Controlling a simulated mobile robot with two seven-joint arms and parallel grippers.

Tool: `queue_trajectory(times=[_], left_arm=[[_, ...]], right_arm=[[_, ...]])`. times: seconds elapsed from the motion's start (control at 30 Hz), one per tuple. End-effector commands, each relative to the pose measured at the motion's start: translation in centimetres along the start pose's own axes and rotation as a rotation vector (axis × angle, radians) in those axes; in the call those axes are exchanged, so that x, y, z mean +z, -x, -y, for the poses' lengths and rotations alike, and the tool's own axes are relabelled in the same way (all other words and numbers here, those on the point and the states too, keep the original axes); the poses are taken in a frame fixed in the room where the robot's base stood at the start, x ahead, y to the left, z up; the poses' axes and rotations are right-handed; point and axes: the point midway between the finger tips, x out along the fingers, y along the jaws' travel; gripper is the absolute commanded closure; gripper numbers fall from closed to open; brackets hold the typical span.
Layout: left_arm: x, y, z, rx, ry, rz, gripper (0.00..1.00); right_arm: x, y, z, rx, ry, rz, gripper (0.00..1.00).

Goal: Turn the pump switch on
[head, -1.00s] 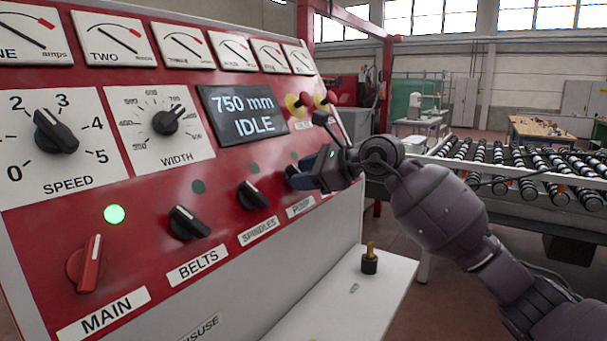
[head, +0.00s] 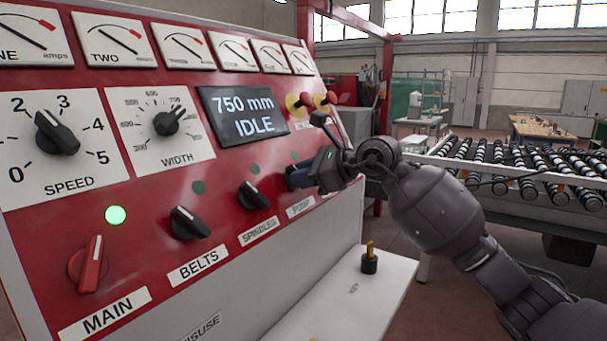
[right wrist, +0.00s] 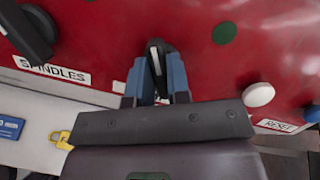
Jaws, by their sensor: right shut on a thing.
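The pump switch is a black rotary knob (right wrist: 156,62) on the red panel. In the right wrist view it stands between the two blue fingers of my right gripper (right wrist: 160,75), which is shut on it. In the head view my right gripper (head: 299,177) is at the panel above the PUMP label (head: 301,207) and hides most of the knob. The small lamp (head: 295,156) above the pump switch looks dark green, unlit. My left gripper is in neither view.
To the left are the SPINDLES knob (head: 253,195), BELTS knob (head: 189,223) and red MAIN switch (head: 92,264), with a lit green lamp (head: 116,215). A white button (right wrist: 258,94) sits close right of my fingers. A white ledge (head: 340,300) juts out below.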

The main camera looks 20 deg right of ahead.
Motion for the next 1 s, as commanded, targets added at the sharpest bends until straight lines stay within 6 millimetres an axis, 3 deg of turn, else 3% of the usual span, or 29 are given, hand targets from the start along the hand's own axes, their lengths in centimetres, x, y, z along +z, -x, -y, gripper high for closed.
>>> queue_trajectory(times=[0.6, 1.0], left_arm=[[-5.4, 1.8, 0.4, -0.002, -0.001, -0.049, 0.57], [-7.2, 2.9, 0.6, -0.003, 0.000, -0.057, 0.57]], right_arm=[[0.3, 0.1, 0.1, -0.086, -0.466, 0.000, 1.00], [0.1, 0.0, 0.0, -0.148, -0.805, 0.001, 1.00]])
